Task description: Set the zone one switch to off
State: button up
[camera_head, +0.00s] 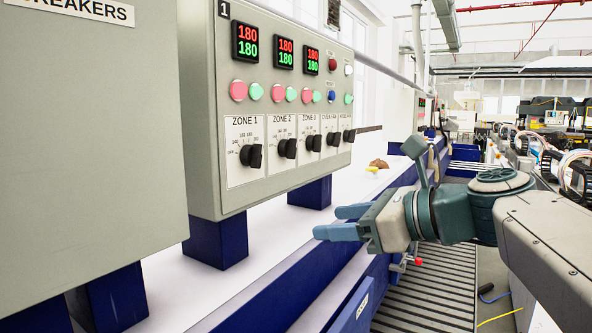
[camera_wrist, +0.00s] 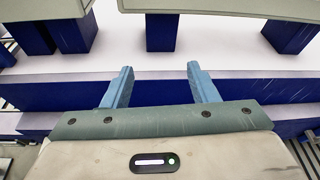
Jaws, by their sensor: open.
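The zone one switch (camera_head: 251,156) is a black rotary knob under the "ZONE 1" label, on the leftmost dial plate of the grey control panel (camera_head: 200,120). Its pointer angle is too small to tell for certain. My gripper (camera_head: 336,222) is in front of the panel, lower and to the right of the knob, with its blue fingers pointing left. In the wrist view my gripper (camera_wrist: 160,82) shows two blue fingers spread apart with nothing between them. The knob is not visible in the wrist view.
More black knobs (camera_head: 288,148) stand in a row to the right, with pink and green buttons (camera_head: 238,91) and red-green displays (camera_head: 245,42) above. A grey breaker cabinet (camera_head: 90,150) is at the left. Blue posts (camera_head: 215,243) and a white ledge (camera_head: 270,238) lie below the panel.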

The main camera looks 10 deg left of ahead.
aim_at(261, 154)
notch_tip(261, 154, up, 9)
jog(key=w+a+m+y, duration=0.1)
jog(key=m+y, duration=0.2)
jog(key=m, duration=0.1)
jog(key=p+x, duration=0.1)
jog(key=x, duration=0.5)
jog(key=p+x, duration=0.2)
jog(key=x, duration=0.5)
jog(key=shift+w+a+r, duration=0.15)
jog(key=shift+w, duration=0.15)
jog(key=shift+t, duration=0.3)
jog(key=c, duration=0.9)
